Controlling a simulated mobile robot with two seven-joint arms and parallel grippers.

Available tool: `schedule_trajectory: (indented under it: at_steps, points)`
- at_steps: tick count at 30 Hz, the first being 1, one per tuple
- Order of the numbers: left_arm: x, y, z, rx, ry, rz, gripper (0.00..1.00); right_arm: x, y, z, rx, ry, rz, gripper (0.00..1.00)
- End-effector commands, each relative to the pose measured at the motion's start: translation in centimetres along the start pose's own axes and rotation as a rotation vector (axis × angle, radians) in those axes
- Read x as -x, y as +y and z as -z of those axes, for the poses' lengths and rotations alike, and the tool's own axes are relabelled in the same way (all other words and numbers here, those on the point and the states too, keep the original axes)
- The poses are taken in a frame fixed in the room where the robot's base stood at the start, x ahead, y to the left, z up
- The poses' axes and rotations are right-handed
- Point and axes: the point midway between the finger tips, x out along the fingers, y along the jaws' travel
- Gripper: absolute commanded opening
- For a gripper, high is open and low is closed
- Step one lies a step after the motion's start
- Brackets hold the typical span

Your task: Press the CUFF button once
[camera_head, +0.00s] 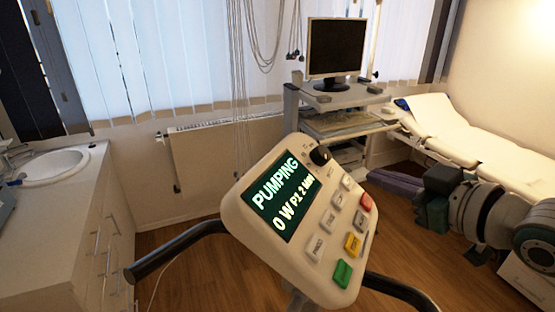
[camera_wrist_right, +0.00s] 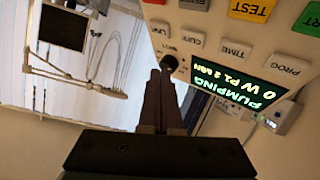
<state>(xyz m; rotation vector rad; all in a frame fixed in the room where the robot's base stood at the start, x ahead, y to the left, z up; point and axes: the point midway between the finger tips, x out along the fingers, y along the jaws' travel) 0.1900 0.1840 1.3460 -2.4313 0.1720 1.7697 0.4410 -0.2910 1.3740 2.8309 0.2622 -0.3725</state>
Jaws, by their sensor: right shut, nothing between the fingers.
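The tilted white console (camera_head: 235,212) stands in the middle of the head view; its lit screen (camera_head: 283,198) reads "PUMPING 0 W P1 2 MIN". The white CUFF button (camera_wrist_right: 193,38) lies between the TIME button (camera_wrist_right: 236,50) and another white button (camera_wrist_right: 163,28) in the wrist view. In the head view, small white buttons sit right of the screen; their labels are hard to read. My right gripper (camera_head: 420,205) is right of the console. In the wrist view its fingers (camera_wrist_right: 160,78) are shut and empty, pointing toward the console's knob edge. Contact cannot be told. My left gripper is not in view.
A black knob (camera_head: 319,155) is at the console's top corner. Red (camera_head: 366,202), yellow (camera_head: 353,245) and green (camera_head: 342,272) buttons lie nearby. Dark handlebars (camera_head: 175,252) flank the console. A monitor cart (camera_head: 335,100) and a couch (camera_head: 455,130) stand behind; a sink counter (camera_head: 50,225) is left.

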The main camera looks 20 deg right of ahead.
Motion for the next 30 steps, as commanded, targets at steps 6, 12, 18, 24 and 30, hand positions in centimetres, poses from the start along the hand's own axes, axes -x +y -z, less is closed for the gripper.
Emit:
schedule_trajectory:
  at_steps: [6, 12, 18, 24, 30]
  points:
    - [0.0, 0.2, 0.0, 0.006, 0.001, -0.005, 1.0, 0.0, 0.0, 0.0, 0.0, 0.001, 0.0, 0.0]
    - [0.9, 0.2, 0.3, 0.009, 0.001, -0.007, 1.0, 0.6, 0.5, 0.6, 0.001, -0.001, 0.0, 0.0]
    - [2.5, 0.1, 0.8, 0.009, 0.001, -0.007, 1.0, 1.9, 1.4, 1.6, 0.001, -0.001, 0.0, 0.0]
    - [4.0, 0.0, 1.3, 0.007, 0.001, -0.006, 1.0, 3.1, 2.3, 2.5, 0.002, -0.001, 0.0, 0.0]
    - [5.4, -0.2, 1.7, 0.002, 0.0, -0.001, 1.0, 4.3, 3.1, 3.4, 0.001, -0.001, 0.0, 0.0]
